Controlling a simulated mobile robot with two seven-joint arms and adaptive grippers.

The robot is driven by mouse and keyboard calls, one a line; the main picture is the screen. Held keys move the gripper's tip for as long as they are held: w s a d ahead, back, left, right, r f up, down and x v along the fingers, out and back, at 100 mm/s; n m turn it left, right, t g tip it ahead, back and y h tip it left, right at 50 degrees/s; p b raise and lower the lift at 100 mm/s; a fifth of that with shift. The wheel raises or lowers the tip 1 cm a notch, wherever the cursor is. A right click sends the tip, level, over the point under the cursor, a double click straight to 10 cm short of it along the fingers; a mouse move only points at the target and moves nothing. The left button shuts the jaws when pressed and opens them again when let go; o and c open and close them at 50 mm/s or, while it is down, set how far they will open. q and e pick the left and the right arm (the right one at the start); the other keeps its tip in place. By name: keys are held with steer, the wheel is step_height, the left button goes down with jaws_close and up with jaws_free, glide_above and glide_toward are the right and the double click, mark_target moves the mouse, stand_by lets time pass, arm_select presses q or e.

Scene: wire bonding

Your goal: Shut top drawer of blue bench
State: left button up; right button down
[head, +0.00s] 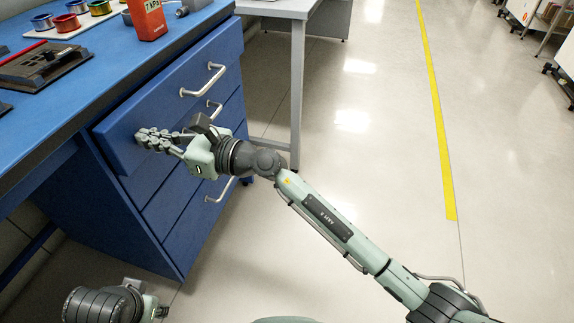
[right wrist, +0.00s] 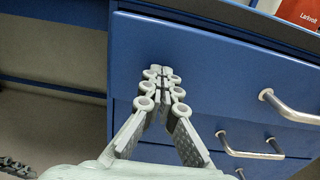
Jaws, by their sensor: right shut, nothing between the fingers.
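The blue bench (head: 48,97) stands at the left in the head view. Its top drawer (head: 178,88) juts out a little past the lower drawer fronts, with a silver bar handle (head: 203,80) on it. The drawer front (right wrist: 215,65) fills much of the right wrist view, its handle (right wrist: 291,107) at the right. My right gripper (head: 141,140) is shut and empty, its fingertips (right wrist: 155,71) at the front's left part, left of the handle; I cannot tell whether they touch. My left arm's wrist (head: 103,303) shows at the bottom left; its fingers are not clearly visible.
Lower drawers with handles (head: 221,189) sit below. On the bench top are a red box (head: 147,20), wire spools (head: 66,22) and a dark fixture (head: 45,65). A grey table (head: 298,80) stands behind.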

mark_target(147, 155)
steer(key=shift+x, duration=1.55)
arm_select(q)
steer(key=shift+r, duration=0.45)
arm_select(e)
steer(key=shift+r, duration=0.1)
arm_select(q)
steer(key=shift+s+f, duration=0.1)
